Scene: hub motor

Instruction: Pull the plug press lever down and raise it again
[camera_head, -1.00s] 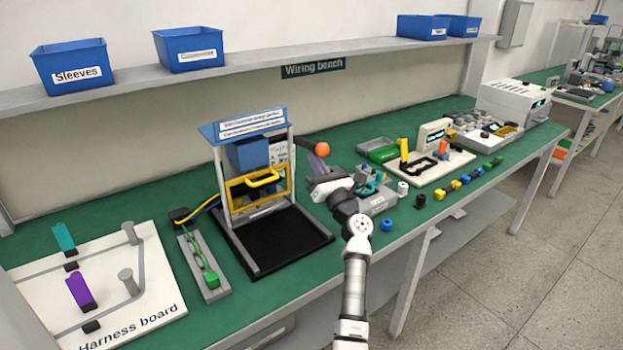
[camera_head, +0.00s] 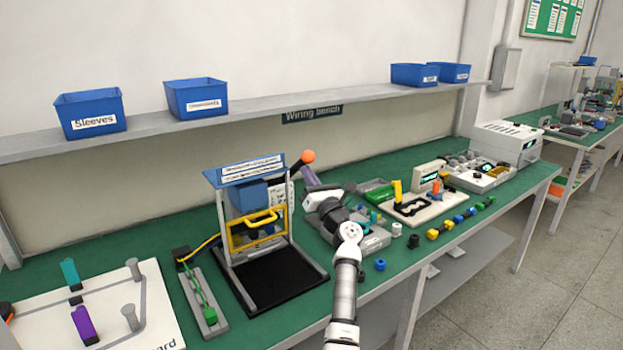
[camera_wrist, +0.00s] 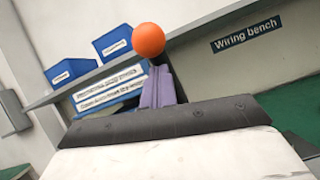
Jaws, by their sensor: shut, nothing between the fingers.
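The plug press (camera_head: 229,235) stands on the green bench with a blue and white sign on top and a yellow-handled frame in front. Its lever is a dark rod ending in an orange ball (camera_head: 308,156), angled upward to the right, with the ball about level with the sign. The ball also shows in the wrist view (camera_wrist: 148,40). My gripper (camera_head: 305,169) has its purple-grey fingers shut and empty, tips just below the ball; in the wrist view the fingers (camera_wrist: 158,72) overlap the rod. Whether they touch it I cannot tell.
A narrow board with a green cable (camera_head: 205,300) lies left of the press, and the harness board (camera_head: 125,340) further left. Right of my arm are a green tray (camera_head: 380,193), a white fixture (camera_head: 420,207) and several small coloured parts. A shelf with blue bins runs above.

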